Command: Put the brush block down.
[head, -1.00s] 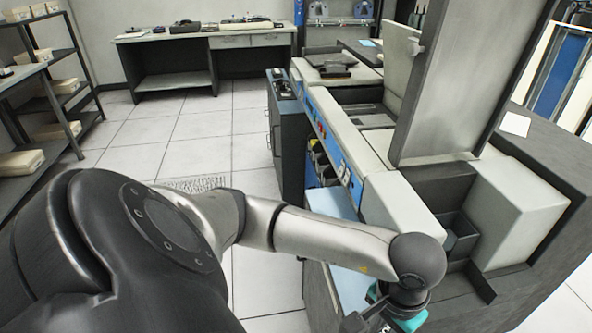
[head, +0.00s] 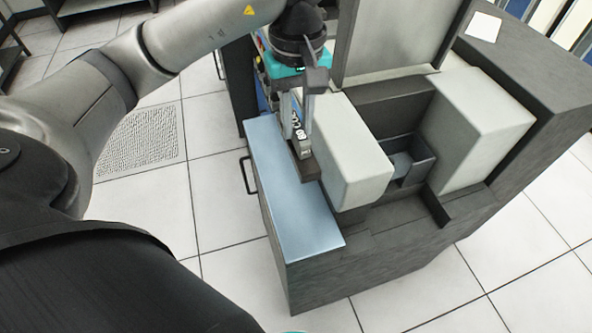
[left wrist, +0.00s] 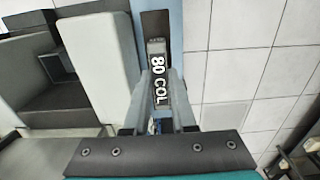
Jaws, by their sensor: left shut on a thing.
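The brush block (head: 306,171) is a dark block with a grey upright part marked "80 COL". My left gripper (head: 300,135) is shut on that upright part and points down. The block is over the light-blue shelf (head: 285,205), near its right side by the pale cover. I cannot tell whether its underside touches the shelf. In the left wrist view the block (left wrist: 155,22) and its label show between the two fingers, with the blue shelf strip behind it. My right gripper is not in view.
A pale rounded cover (head: 345,150) stands right of the block, and a second pale cover (head: 485,115) lies further right past a dark recess with a small bin (head: 408,160). The front part of the blue shelf is bare. Tiled floor lies left of the cabinet.

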